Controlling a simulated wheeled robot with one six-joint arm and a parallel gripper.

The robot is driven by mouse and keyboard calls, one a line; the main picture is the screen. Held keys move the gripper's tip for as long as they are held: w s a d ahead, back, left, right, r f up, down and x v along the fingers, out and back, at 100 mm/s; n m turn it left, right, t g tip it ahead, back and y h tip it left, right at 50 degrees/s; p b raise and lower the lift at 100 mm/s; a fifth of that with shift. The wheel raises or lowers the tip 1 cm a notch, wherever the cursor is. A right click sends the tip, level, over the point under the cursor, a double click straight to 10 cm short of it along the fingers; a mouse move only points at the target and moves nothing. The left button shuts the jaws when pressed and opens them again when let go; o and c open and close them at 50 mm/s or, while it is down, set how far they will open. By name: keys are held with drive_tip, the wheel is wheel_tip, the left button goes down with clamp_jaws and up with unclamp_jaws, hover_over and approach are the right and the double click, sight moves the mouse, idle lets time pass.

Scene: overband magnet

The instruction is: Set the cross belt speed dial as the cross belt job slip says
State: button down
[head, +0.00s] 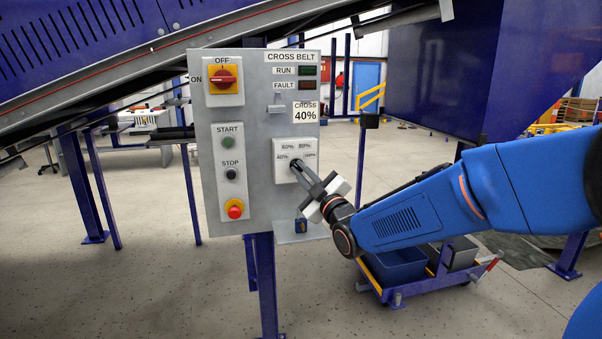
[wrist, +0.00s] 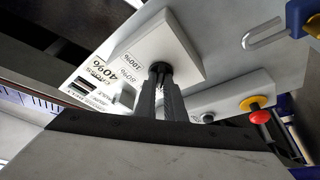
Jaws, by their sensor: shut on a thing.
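The cross belt job slip (head: 306,112) is a white card reading "CROSS 40%" at the right of the grey control panel. It also shows upside down in the wrist view (wrist: 103,72). The cross belt speed dial (head: 295,165) is a small dark knob on a white plate (head: 281,174) marked 40%, 60%, 80% and 100%. My gripper (head: 299,168) is shut on the dial, its fingers reaching in from the lower right. The dial is also between the fingertips in the wrist view (wrist: 160,70). The fingers hide much of the knob, so I cannot tell which mark it points to.
The panel also carries a red and yellow OFF/ON switch (head: 223,79), a green start button (head: 228,142), a black stop button (head: 231,174) and a red emergency button (head: 235,209). A small ledge with a padlock (head: 301,226) is below the dial. A blue cart (head: 400,264) stands behind my arm.

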drive_tip(key=shift+n+g+y, duration=0.3)
drive_tip(key=shift+n+g, duration=0.3)
drive_tip(key=shift+n, duration=1.2)
drive_tip(key=c, duration=1.8)
unclamp_jaws()
drive_tip(key=shift+c, duration=0.2)
drive_tip(key=v, duration=1.7)
drive_tip(key=shift+s+d+r, duration=0.15)
drive_tip(key=shift+d+r, duration=0.05)
drive_tip(key=shift+d, duration=0.05)
drive_tip(key=shift+d, duration=0.15)
